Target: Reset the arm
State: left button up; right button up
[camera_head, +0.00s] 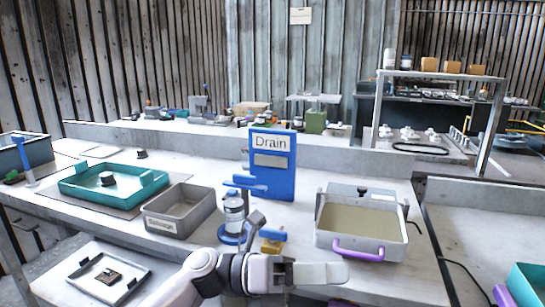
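My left arm (192,277) reaches in from the bottom edge, its white and black links running to the right. My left gripper (335,273) points right, near the front edge of the workbench, below the grey tub with the purple handle. Its pale fingers show side-on and overlap, so I cannot tell whether they are apart. No object is visible in them. My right gripper is not in view.
Just behind the arm stand a clear jar in a blue fixture (234,212) and a blue "Drain" panel (272,165). A grey bin (180,211) and teal tray (113,184) lie left.

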pick_arm(q)
jog(key=w+a+f+n+t+y+p, duration=0.15)
jog(key=a+f+n+t+y, duration=0.6)
jog(key=n, duration=0.95)
jog(key=w+a+f+n+t+y+p, duration=0.15)
jog(key=a+f+n+t, duration=0.5)
jog(key=n+t, duration=0.85)
jog(key=s+a+f+n+g+y+p, duration=0.3)
jog(key=s+a+f+n+g+y, duration=0.5)
jog(key=s+a+f+n, duration=0.5)
jog(key=s+a+f, duration=0.1)
jog(key=s+f, duration=0.1)
jog(key=s, duration=0.2)
jog(key=shift+f+y, duration=0.25)
jog(key=shift+y, duration=0.05)
jog(key=shift+a, duration=0.1)
